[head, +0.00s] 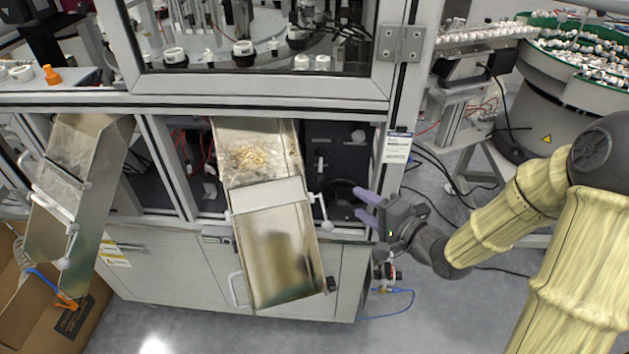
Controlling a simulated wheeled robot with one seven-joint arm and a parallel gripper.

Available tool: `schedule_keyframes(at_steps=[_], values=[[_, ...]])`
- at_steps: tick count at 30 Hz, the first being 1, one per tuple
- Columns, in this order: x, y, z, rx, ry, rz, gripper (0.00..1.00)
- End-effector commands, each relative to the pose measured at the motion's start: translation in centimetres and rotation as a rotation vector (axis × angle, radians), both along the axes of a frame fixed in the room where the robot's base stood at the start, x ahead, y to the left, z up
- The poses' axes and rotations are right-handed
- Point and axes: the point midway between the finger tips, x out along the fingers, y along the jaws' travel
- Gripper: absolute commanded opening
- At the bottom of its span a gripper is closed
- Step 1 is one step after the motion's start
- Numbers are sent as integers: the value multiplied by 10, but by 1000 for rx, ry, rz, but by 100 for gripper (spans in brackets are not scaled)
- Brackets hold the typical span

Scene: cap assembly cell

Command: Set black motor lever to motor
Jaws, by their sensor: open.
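My gripper (362,205), with purple fingertips, is open and empty at the right side of the cell's lower opening. Its fingers point left into the opening, in front of a dark round part (340,192). Behind and above it is a dark panel (338,150) with a small round knob (358,136) near its upper right corner. I cannot tell for sure which part is the black motor lever; no lever labelled "motor" can be read. The gripper's fingers partly cover the dark round part, and I cannot tell if they touch it.
A metal chute (277,255) with a handle slopes out of the opening, left of my gripper. Another chute (70,185) stands farther left over a cardboard box (35,315). An upright frame post (395,165) is close behind my gripper. A bowl feeder (580,70) stands at the right.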

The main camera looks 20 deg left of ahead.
Motion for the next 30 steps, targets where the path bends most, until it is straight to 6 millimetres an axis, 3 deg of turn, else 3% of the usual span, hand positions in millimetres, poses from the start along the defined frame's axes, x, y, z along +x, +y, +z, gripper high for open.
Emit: schedule_keyframes(at_steps=[11,30], values=[[9,14,-4,-3,-1,1,47],[67,107,-24,-4,0,0,47]])
